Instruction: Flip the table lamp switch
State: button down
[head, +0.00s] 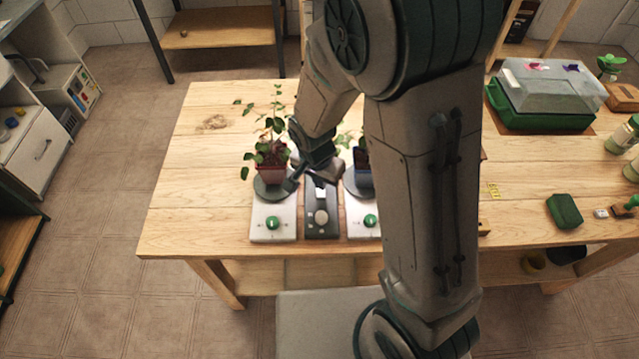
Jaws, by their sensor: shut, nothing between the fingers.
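A narrow dark panel (313,230) lies on the wooden table between two white units. It carries a small pale switch-like part (320,192) and a round beige knob (321,217). I cannot tell for sure which part is the table lamp switch, and no lamp is clearly visible. My gripper (294,181) is shut and empty. It is low over the back of the panel and the left unit's round plate, pointing down and left. Whether it touches anything is unclear. My arm hides part of the area to the right.
The left white unit (262,233) holds a potted plant (271,168) close beside my gripper; the right white unit (357,229) holds another, partly hidden. A green box with a clear lid (545,120) stands at the right. The table's left side (195,190) is clear.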

aim_at(321, 194)
jog(key=shift+r+p, duration=1.2)
jog(key=shift+r, duration=1.05)
jog(key=s+d+r+n+t, duration=0.1)
jog(key=s+d+r+n, duration=0.2)
jog(key=s+d+r, duration=0.3)
jog(key=s+d+r+n+y, duration=0.1)
jog(key=s+d+r+n, duration=0.2)
jog(key=r, duration=0.9)
jog(key=s+d, duration=0.3)
jog(key=shift+s+r+t, duration=0.3)
jog(key=shift+t, duration=0.1)
